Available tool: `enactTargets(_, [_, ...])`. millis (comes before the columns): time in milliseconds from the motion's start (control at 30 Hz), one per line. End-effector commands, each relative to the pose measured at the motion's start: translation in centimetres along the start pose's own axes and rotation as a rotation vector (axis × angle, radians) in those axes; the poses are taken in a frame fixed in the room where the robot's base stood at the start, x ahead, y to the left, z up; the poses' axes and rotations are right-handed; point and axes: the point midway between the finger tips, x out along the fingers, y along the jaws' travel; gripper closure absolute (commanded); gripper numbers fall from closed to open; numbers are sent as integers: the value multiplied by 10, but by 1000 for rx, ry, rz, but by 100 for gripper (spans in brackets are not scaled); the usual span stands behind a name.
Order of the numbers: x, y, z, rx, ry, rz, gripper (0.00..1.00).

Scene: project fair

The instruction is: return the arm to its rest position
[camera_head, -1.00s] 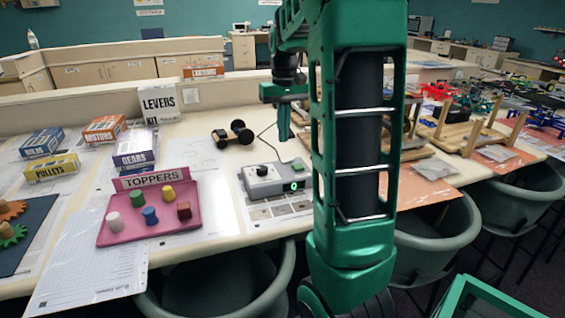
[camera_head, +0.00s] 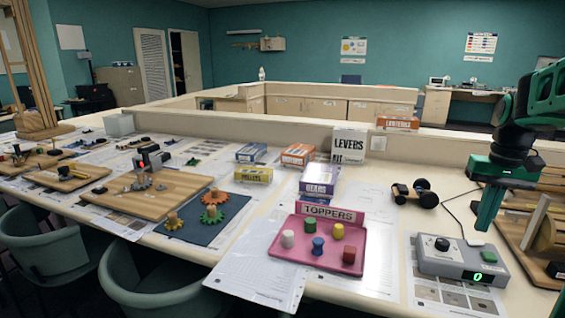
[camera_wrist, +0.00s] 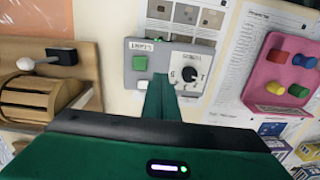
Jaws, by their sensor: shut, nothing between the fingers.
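My gripper (camera_head: 488,208) is at the right of the head view, pointing down with its green fingers together and nothing between them. It is above the table, near a grey control box (camera_head: 460,262) with a black knob, a green button and a lit green "0". In the wrist view my gripper's fingers (camera_wrist: 161,98) reach toward the lower edge of the same grey box (camera_wrist: 185,65). I cannot tell the exact gap between fingertips and box. My dark and green arm comes in from the right edge of the head view.
A pink TOPPERS tray (camera_head: 270,268) with several coloured pegs lies left of the box. A small wheeled car (camera_head: 415,194) stands behind the box. A wooden drum device (camera_wrist: 40,98) is close by. A low partition (camera_head: 300,134) runs behind the table; chairs (camera_head: 165,285) stand in front.

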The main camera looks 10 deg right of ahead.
Motion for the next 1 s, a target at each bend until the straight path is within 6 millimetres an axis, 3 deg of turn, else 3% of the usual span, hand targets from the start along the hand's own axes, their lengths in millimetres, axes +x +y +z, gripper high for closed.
enactTargets(33, [2, -4, 23, 8, 1, -8, 100])
enactTargets(300, [35, -16, 139, 50, -5, -15, 100])
enactTargets(500, [65, -16, 206, 70, -8, 0, 100])
enactTargets(700, [81, -13, 234, 77, -8, 11, 100])
enactTargets(1000, [82, -13, 236, 79, -9, 12, 100])
